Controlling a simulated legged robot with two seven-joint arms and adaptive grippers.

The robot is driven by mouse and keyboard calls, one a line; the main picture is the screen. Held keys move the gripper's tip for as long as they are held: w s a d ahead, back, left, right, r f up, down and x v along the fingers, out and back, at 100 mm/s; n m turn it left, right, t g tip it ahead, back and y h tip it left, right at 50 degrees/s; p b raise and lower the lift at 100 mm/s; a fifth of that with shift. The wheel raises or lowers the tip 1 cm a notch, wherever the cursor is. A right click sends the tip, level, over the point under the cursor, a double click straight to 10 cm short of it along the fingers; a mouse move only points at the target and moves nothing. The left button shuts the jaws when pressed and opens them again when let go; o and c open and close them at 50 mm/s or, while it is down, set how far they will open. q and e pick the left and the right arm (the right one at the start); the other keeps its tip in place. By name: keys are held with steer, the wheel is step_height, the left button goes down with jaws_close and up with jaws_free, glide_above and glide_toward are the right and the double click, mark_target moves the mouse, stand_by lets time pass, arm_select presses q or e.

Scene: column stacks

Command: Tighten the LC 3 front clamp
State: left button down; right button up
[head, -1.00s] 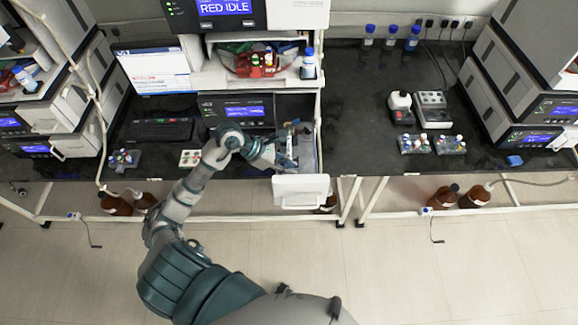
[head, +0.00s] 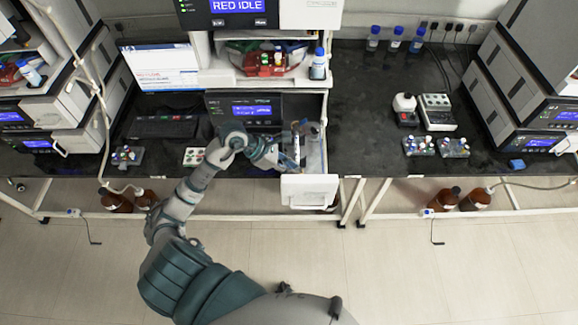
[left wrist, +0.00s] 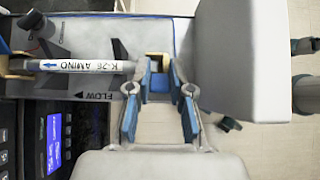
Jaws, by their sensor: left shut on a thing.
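In the head view my left gripper (head: 284,160) is over the pulled-out drawer of the middle stack, whose white front (head: 309,190) faces me. The left wrist view shows the column (left wrist: 85,66), a pale tube marked "K-26 AMINO" with a blue arrow, lying along the drawer. My left fingertips (left wrist: 161,78) are at the column's right-hand end, closed around a small blue piece (left wrist: 159,84) that appears to be the front clamp. The fingers hide part of it, so I cannot tell how tight it is. My right gripper is out of view.
A keyboard (head: 163,128) and vial rack (head: 127,156) stand left of the drawer. The bench to its right is clear up to a small mixer (head: 405,108) and vial racks.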

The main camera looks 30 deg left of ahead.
arm_select(q)
steer(key=shift+w+d+r, duration=0.1)
steer(key=shift+r, duration=0.1)
stand_by(0.3)
steer(key=c, duration=1)
jaws_free()
steer(key=shift+d, duration=0.1)
steer(key=shift+c, duration=0.2)
steer(key=shift+d, duration=0.2)
steer(key=v, duration=1.1)
steer(key=shift+r, duration=0.35)
steer(key=shift+a, duration=0.2)
